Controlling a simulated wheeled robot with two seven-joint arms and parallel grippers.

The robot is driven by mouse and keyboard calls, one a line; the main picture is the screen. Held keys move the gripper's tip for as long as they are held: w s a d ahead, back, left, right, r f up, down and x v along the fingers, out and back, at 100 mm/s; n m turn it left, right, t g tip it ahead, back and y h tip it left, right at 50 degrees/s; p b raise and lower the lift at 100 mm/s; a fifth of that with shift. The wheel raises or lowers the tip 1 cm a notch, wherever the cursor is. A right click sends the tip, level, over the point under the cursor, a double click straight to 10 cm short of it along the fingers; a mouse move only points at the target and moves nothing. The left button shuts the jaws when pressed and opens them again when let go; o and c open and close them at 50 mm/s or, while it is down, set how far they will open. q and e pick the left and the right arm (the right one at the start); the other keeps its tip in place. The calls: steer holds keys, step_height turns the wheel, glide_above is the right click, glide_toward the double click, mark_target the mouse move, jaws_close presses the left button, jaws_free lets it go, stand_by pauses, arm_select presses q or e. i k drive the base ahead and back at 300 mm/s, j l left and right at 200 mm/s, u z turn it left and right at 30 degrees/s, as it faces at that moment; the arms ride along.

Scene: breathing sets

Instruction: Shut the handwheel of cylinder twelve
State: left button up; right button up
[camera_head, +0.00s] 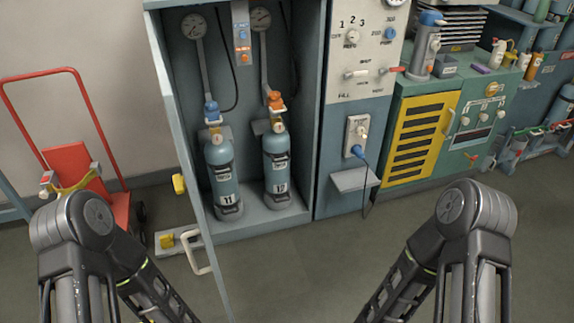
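Two blue-grey cylinders stand upright side by side in an open cabinet. Cylinder twelve (278,170) is the right one; its label looks like "12". Its orange handwheel (276,100) sits at the top of its valve; whether it is turned open or shut cannot be told. Cylinder eleven (221,180) is the left one, labelled 11, with a blue handwheel (211,108). My two arms come in from the bottom left and bottom right. Both grippers are below the picture edge, and nothing of mine touches the cylinders.
The cabinet door (190,165) stands open on the left, edge toward me, with a pale handle (199,252). Gauges hang above both cylinders. A red hand truck (75,170) is at far left. A fill panel (365,45) and green bench (480,120) stand right. Floor in front is clear.

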mark_target(279, 127)
steer(key=i+l+z, duration=0.65)
steer(key=i, duration=0.8)
steer(key=i+j+z, duration=0.1)
steer(key=i+j, duration=0.1)
